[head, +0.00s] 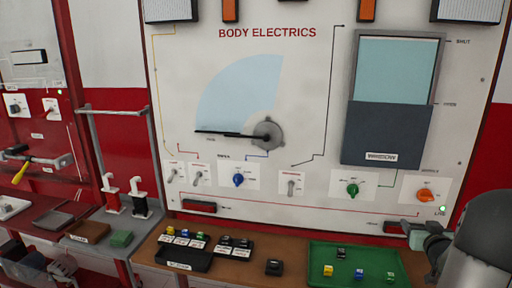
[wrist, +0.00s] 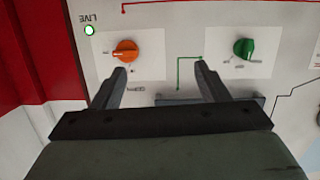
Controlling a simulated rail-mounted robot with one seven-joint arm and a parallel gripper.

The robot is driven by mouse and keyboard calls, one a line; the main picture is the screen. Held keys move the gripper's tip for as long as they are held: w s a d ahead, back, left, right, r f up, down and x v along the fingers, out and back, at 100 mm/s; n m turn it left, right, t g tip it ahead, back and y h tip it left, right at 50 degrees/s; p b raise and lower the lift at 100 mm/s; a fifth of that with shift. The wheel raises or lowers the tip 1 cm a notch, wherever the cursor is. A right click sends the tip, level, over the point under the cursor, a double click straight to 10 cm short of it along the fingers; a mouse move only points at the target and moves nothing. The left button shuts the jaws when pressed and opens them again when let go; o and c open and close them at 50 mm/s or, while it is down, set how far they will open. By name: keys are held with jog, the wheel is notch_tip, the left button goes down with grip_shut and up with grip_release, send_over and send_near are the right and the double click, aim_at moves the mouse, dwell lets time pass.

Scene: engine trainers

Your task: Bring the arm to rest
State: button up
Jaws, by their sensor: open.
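My gripper (wrist: 160,72) is open in the wrist view, with its two dark fingers apart and nothing between them. Its fingers point at the white panel. The orange knob (wrist: 125,52) is near the left fingertip and the green knob (wrist: 243,49) is beyond the right one; I see no contact with either. In the head view my arm is at the lower right, in front of the panel's lower right corner, below the orange knob (head: 426,195). It hides part of that corner and of the bench.
The Body Electrics panel (head: 310,90) stands upright behind a brown bench. A green tray (head: 318,280) with several small coloured-top pieces lies beside my arm. A black holder (head: 185,260) and a loose black piece (head: 273,267) are farther left. A green lamp (head: 442,209) is lit.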

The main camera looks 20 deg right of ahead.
jog(key=w+a+n+g+y+p, duration=0.15)
jog(key=a+g+y, duration=0.35)
jog(key=a, duration=2.1)
jog(key=s+a+f+n+g+y+p, duration=0.1)
jog(key=s+a+n+g, duration=0.3)
jog(key=s+a, duration=1.5)
jog(key=a+g+y+p, duration=0.1)
jog(key=a+g, duration=0.2)
jog(key=g, duration=0.1)
jog(key=shift+f+y, duration=0.3)
jog(key=shift+y, duration=0.1)
jog(key=shift+s, duration=0.1)
